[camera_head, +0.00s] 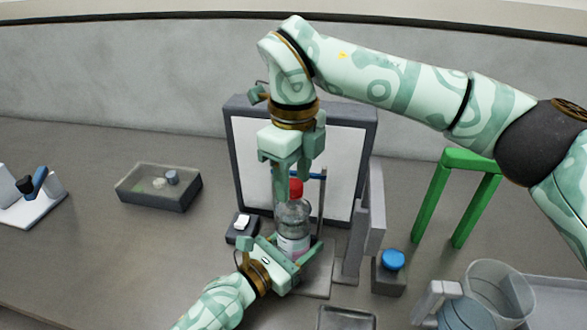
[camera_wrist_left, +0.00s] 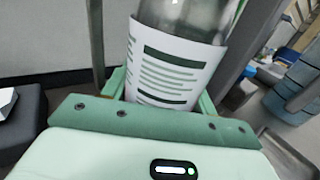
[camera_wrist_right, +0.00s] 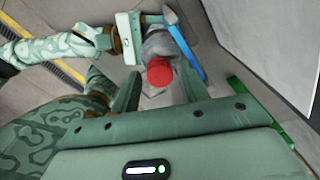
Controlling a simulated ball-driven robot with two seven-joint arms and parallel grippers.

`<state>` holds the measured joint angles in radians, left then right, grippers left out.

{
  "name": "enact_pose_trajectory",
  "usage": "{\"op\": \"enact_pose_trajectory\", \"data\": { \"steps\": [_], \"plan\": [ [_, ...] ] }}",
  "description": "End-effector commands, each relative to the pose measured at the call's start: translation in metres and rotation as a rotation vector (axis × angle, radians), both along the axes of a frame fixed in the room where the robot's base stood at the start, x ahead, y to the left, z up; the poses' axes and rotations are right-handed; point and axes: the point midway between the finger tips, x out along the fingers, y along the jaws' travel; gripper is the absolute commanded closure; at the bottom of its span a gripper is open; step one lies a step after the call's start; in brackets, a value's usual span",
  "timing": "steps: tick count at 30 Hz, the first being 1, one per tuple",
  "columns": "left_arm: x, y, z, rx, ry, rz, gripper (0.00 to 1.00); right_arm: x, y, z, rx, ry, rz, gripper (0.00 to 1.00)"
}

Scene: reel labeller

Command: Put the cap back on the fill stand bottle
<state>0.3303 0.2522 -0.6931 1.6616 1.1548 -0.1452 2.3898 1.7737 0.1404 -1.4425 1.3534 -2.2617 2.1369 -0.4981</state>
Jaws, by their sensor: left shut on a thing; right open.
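A clear bottle (camera_head: 292,213) with a white label stands upright on the fill stand (camera_head: 322,205), which has a thin post and a blue arm. A red cap (camera_head: 295,188) sits at the bottle's top; whether it is screwed tight cannot be told. My left gripper (camera_head: 283,262) is shut on the bottle low down, around the label (camera_wrist_left: 170,70). My right gripper (camera_head: 290,172) is open and points down just above the red cap. In the right wrist view the cap (camera_wrist_right: 160,72) lies between and beyond the fingertips, with no visible grip on it.
A blue round piece (camera_head: 393,260) sits on a dark block at the right. A green frame (camera_head: 465,165), a clear round container (camera_head: 500,288) and a grey upright (camera_head: 365,225) stand there too. A white-faced panel (camera_head: 345,150) is behind the bottle. A grey tray (camera_head: 150,190) lies left.

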Motion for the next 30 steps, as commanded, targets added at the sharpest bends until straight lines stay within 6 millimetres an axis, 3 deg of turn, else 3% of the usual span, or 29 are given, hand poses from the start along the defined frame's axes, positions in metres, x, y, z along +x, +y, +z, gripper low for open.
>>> {"op": "enact_pose_trajectory", "data": {
  "steps": [3,8,13,19,23,24,26,27,30],
  "plan": [
    [0.0001,0.0003,-0.0001,0.0,0.0,0.0,1.0,-0.0001,-0.0001,0.0002,0.0,0.0,0.0,0.58],
    [0.0001,0.0002,-0.0001,0.0,0.0,0.0,1.0,0.0,-0.0001,0.0003,0.0,0.0,0.0,1.0],
    [0.0001,0.0003,-0.0002,0.0,0.0,0.0,1.0,0.0001,-0.0002,0.0004,0.0,0.0,-0.068,1.0],
    [0.0001,0.0002,-0.0002,0.0,0.0,0.0,1.0,0.0003,-0.0004,0.0003,-0.001,0.001,-0.436,1.0],
    [0.0001,0.0002,-0.0002,0.0,0.0,0.0,1.0,0.0003,-0.0003,0.0002,-0.001,0.001,-0.438,1.0],
    [0.0001,0.0002,-0.0002,0.0,0.0,0.0,1.0,0.0003,-0.0003,0.0002,0.0,0.0,-0.437,0.7],
    [0.0001,0.0002,-0.0002,0.0,0.0,0.0,1.0,0.0003,-0.0003,0.0001,-0.001,0.001,-0.437,0.54],
    [0.0001,0.0002,-0.0002,0.0,0.0,0.0,1.0,0.0003,-0.0003,0.0001,-0.001,0.001,-0.437,0.48],
    [0.0001,0.0003,-0.0002,0.0,0.0,0.0,1.0,0.0002,-0.0002,0.0001,-0.001,0.001,-0.436,0.48]
  ]
}}
